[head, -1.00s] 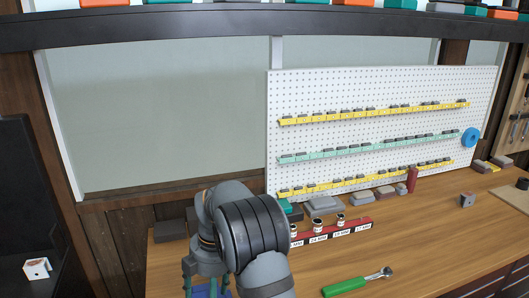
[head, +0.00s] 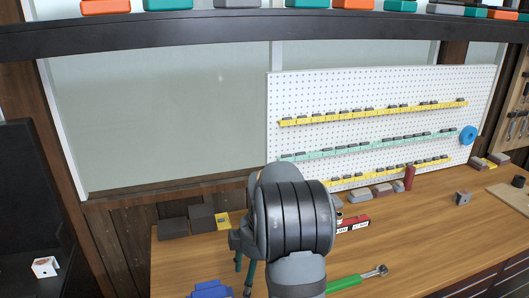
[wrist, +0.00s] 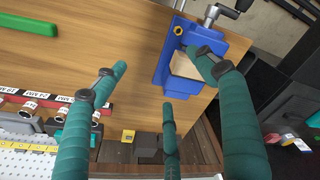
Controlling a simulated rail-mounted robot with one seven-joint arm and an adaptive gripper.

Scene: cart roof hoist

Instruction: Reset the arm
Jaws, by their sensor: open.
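My gripper (wrist: 158,72) has teal fingers spread apart, with nothing between them. In the head view the gripper (head: 243,280) hangs low, partly hidden behind my arm, with its fingers pointing down over the bench. In the wrist view a blue vise (wrist: 176,82) with a pale block in its jaws lies beyond the fingers, and the right finger overlaps it. The vise's blue top (head: 210,291) also shows at the bottom of the head view, left of the gripper.
A green-handled ratchet (head: 345,283) lies on the wooden bench (head: 430,235). A red socket rail (head: 354,224) is partly hidden by my arm. Dark blocks (head: 173,228) and a yellow one (head: 222,221) stand at the back left. A white pegboard (head: 390,100) with bins rises behind.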

